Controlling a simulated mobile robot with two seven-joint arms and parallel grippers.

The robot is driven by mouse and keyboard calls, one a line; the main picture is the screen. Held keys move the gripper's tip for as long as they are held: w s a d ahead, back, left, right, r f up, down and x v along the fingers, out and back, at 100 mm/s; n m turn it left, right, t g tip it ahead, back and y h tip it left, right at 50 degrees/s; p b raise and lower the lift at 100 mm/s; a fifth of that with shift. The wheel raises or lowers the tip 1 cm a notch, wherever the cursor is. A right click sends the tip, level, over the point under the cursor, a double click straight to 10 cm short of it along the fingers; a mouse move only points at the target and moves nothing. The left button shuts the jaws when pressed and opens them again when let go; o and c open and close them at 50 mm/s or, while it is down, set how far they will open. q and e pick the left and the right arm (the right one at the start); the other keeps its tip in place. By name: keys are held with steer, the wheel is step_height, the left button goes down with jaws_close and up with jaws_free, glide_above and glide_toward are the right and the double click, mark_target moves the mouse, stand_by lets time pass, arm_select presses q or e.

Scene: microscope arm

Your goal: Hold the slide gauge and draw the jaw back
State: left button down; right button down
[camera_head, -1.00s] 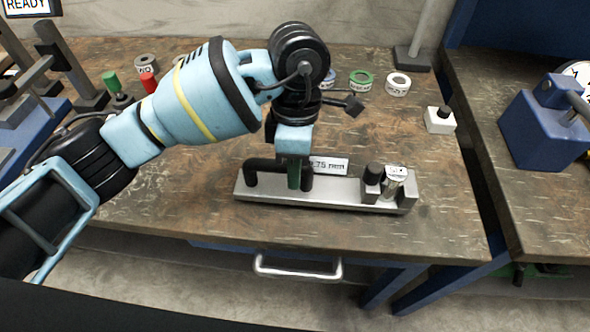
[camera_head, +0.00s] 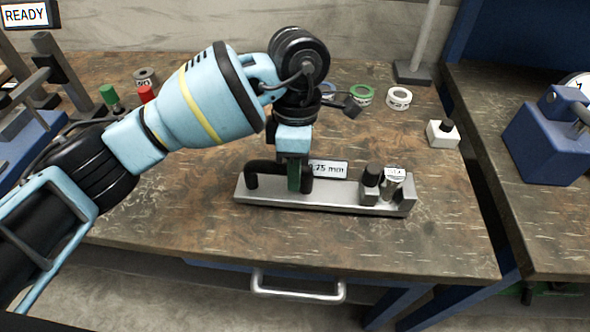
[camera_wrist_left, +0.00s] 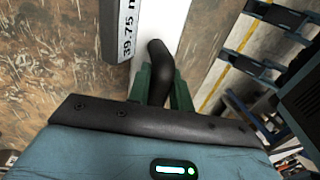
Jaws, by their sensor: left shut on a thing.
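The slide gauge (camera_head: 335,201) is a long silver bar lying on the bench. It has a black bridge handle (camera_head: 266,166) at its left part and a display reading about 39.75 mm (camera_head: 329,169) behind it. A black upright post (camera_head: 371,182), apparently the jaw, stands near the right end beside a metal cylinder (camera_head: 389,188) with a small label. My left gripper (camera_head: 294,182) points down, its green fingers shut on the handle's right part. The left wrist view shows the handle (camera_wrist_left: 157,62) between the fingers and the display (camera_wrist_left: 126,30) beside it. My right gripper is not in view.
A green roll (camera_head: 361,94) and a white roll (camera_head: 398,97) lie at the back. A white block with a black knob (camera_head: 442,132) is at the right. Red and green pegs stand at the left. A drawer handle (camera_head: 298,292) juts from the bench front, where the top is clear.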

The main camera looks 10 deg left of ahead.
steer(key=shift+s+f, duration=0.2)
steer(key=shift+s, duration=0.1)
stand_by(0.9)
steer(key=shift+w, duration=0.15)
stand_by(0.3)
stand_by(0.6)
